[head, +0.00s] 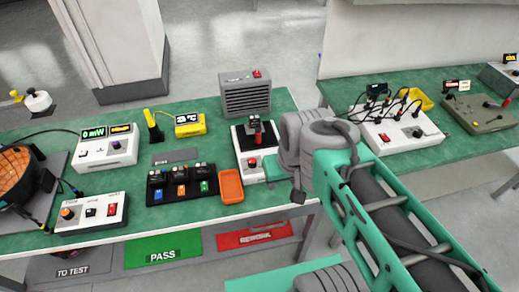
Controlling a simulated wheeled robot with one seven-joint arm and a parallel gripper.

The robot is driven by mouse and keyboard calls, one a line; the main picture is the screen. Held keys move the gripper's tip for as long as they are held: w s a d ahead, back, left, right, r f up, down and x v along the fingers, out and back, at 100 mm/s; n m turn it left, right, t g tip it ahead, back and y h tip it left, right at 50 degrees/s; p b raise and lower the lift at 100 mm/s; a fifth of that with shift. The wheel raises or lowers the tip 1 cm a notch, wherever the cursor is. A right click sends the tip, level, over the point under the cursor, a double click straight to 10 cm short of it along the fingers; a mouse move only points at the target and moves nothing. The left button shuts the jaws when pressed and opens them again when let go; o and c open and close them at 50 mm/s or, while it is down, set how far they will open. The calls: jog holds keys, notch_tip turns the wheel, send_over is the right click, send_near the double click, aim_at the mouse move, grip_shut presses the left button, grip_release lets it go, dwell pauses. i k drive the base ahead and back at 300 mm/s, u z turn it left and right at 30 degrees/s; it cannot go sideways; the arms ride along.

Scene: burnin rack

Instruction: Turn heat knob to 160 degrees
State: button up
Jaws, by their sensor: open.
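A white control box (92,222) sits at the front left of the green bench. It has a round orange knob (67,213) on its left and a red switch (111,210) on its right. Its small lettering and the knob's angle are too small to read surely. A yellow meter (189,124) behind it shows a temperature in °C, apparently in the twenties. My arm reaches in from the right, well away from the control box. My gripper is not clearly visible in the head view.
A white mW meter box (106,150) stands behind the control box. A black rack (182,187) with several clamped modules, an orange tray (230,187), a white box with a red lever (255,160) and a grey vented unit (246,95) stand to the right. Cables run at far left.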

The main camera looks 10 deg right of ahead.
aim_at(252, 161)
jog(key=k, duration=1.3)
jog(key=u, duration=0.5)
jog(key=i, duration=0.65)
jog(key=u, duration=0.4)
jog(key=i, duration=1.05)
jog(key=z, duration=0.35)
